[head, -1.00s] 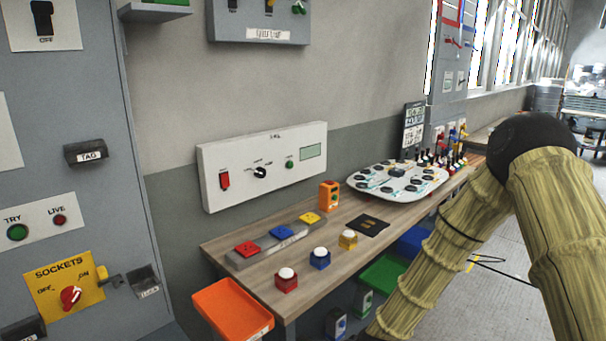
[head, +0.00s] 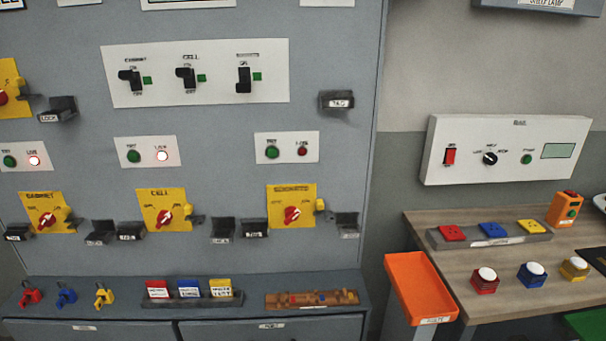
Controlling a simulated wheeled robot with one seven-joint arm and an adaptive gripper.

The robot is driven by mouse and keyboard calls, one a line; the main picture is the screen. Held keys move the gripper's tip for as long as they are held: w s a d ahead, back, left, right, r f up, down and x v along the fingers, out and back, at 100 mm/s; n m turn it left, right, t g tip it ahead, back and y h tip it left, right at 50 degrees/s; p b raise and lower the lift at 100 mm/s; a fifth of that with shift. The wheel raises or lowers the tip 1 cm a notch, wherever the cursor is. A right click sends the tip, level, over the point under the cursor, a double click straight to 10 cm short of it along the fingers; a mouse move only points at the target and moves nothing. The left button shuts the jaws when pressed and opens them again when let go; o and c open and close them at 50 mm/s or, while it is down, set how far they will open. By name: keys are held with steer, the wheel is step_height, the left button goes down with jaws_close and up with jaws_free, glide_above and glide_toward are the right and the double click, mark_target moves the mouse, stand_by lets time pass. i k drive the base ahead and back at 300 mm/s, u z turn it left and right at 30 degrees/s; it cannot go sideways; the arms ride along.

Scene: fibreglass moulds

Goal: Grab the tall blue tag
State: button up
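A blue tag (head: 188,288) with a white label stands upright in a dark rack (head: 238,299) on the grey ledge, low in the head view. A red tag (head: 158,290) stands to its left and a yellow tag (head: 220,287) to its right in the same rack. The blue tag's lower end is hidden by the rack. My gripper is not in view, so I cannot see whether it is open or shut.
Red (head: 30,294), blue (head: 66,294) and yellow (head: 104,296) padlocks stand left of the rack. A brown strip (head: 312,300) lies to its right. The grey panel (head: 345,170) with switches and protruding black holders rises behind. An orange tray (head: 420,285) and wooden table (head: 430,222) are at right.

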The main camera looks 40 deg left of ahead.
mark_target(187, 289)
steer(key=u, duration=2.5)
steer(key=i, duration=0.25)
steer(key=u, duration=0.65)
